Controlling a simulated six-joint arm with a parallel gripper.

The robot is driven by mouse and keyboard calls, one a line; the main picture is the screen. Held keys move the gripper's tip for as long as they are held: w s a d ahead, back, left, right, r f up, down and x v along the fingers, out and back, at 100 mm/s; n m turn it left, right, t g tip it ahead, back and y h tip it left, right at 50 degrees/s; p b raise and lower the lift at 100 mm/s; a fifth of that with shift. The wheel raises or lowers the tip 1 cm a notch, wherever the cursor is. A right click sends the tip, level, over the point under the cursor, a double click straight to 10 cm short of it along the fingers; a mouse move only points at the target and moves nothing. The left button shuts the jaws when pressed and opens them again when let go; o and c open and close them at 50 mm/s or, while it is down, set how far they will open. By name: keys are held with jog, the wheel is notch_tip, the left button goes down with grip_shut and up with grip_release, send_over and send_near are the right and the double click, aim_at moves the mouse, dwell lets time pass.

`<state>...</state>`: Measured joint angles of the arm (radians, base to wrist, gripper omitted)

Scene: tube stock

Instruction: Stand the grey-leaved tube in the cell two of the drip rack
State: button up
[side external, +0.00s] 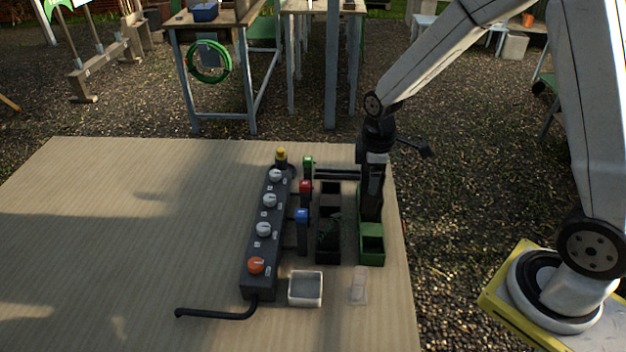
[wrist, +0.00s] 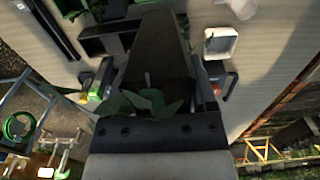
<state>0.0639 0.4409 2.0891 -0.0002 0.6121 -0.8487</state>
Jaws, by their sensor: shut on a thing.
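My gripper (side external: 371,172) is above the right part of the table in the side view. It is shut on the grey-leaved tube, a dark tapered tube (wrist: 160,45) that fills the middle of the wrist view. Its grey-green leaves (wrist: 145,103) show close to the jaws. In the side view the tube blends with the dark gripper, so its lower end is hard to tell. A black rack with open cells (side external: 328,256), which looks like the drip rack, stands just left of the gripper. Green leaves show in its middle. I cannot read any cell numbers.
A green box (side external: 372,250) stands just right of the rack. A black bar with several knobs (side external: 262,230) and blue (side external: 302,217), red (side external: 305,187) and green blocks stand left. A white tray (side external: 306,289) and clear piece (side external: 359,287) lie in front. The table's left is clear.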

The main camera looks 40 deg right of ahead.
jog(key=w, duration=1.2)
notch_tip(320, 180, down, 7)
jog(key=shift+s+a, duration=0.3)
jog(key=shift+f, duration=0.4)
notch_tip(320, 180, down, 6)
jog(key=shift+f, duration=0.15)
dwell(1.1)
jog(key=shift+f, duration=0.5)
dwell(1.0)
jog(key=o, duration=1.3)
